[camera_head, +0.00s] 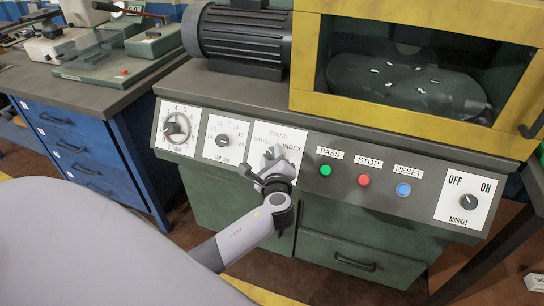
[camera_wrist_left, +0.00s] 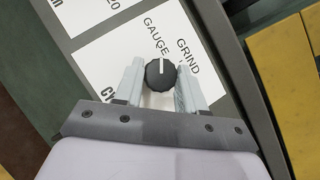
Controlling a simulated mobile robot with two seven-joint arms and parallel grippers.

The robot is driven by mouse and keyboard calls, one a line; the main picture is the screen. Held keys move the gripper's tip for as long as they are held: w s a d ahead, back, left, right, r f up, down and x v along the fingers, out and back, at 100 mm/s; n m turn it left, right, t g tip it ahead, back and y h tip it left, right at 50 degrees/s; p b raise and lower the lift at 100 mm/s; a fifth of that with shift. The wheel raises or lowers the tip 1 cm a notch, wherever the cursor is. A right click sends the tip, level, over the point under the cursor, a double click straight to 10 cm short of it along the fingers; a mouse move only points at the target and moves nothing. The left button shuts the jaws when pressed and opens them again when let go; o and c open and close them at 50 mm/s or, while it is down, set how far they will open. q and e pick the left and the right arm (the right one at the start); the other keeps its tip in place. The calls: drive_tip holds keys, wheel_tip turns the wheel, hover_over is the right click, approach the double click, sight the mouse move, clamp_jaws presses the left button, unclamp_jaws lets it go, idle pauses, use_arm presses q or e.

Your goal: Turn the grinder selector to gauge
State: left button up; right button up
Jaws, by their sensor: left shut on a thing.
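The grinder selector is a black round knob (camera_wrist_left: 160,75) on a white plate (camera_wrist_left: 108,58) marked GAUGE, GRIND and INDEX. In the left wrist view its white pointer line aims up, toward the end of the word GAUGE, to the left of GRIND. My left gripper (camera_wrist_left: 157,84) is shut on the knob, with one finger on either side. In the head view my left gripper (camera_head: 272,158) is at the selector plate (camera_head: 297,138) and hides most of the knob. My right gripper is not in view.
Two dial plates (camera_head: 175,127) (camera_head: 225,137) lie left of the selector. Green (camera_head: 325,170), red (camera_head: 364,180) and blue (camera_head: 403,189) buttons and a magnet switch (camera_head: 467,202) lie to its right. A yellow-framed window (camera_head: 415,15) stands above the panel.

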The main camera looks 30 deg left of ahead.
use_arm(q)
drive_tip(key=shift+d+r+n, duration=0.1)
drive_tip(key=shift+n, duration=0.2)
drive_tip(key=o, duration=1)
drive_tip(key=shift+o, duration=0.2)
drive_tip(key=f+v, duration=0.1)
drive_tip(key=v, duration=0.6)
drive_tip(key=shift+r, duration=0.5)
drive_tip(key=shift+p, duration=0.3)
